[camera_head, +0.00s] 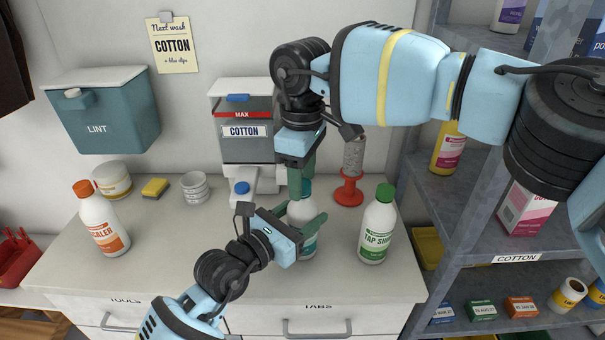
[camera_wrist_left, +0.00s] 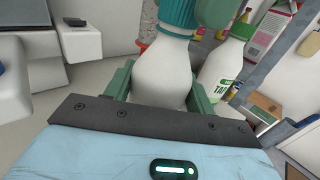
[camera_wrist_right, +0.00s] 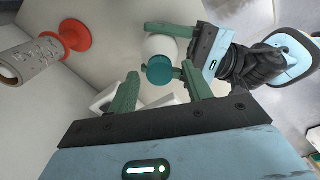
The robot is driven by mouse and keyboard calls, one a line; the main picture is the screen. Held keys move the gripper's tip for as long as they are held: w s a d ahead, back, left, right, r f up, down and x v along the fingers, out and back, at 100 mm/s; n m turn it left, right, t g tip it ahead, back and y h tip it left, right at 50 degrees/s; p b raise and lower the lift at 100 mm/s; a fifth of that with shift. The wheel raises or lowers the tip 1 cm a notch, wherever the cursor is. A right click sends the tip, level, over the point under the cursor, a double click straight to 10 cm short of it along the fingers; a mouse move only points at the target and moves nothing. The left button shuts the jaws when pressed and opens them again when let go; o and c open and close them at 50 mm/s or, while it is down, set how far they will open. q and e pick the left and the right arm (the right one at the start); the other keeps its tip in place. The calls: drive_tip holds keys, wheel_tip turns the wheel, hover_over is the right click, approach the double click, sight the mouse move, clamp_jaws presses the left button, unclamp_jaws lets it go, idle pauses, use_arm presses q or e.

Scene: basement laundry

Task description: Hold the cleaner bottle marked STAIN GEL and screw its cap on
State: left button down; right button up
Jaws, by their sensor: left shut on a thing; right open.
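The white bottle (camera_head: 303,213) stands upright at the front middle of the counter; its name is hidden. My left gripper (camera_head: 300,217) is shut around its body. The left wrist view shows the bottle (camera_wrist_left: 163,75) between both fingers. A teal ribbed cap (camera_wrist_left: 180,14) sits on top of the bottle; how tight it is I cannot tell. My right gripper (camera_head: 301,188) points down from above, open. In the right wrist view the cap (camera_wrist_right: 159,71) lies between its fingertips, with gaps beside them.
A green-capped TAP SHINE bottle (camera_head: 377,228) stands close to the right. A red stand (camera_head: 348,190) and the COTTON dispenser (camera_head: 245,140) are behind. An orange-capped bottle (camera_head: 100,222), a yellow sponge (camera_head: 155,188) and white round dishes (camera_head: 195,187) are left. Grey shelves (camera_head: 480,210) rise right.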

drive_tip(key=shift+r, duration=2.25)
drive_tip(key=shift+c, duration=0.4)
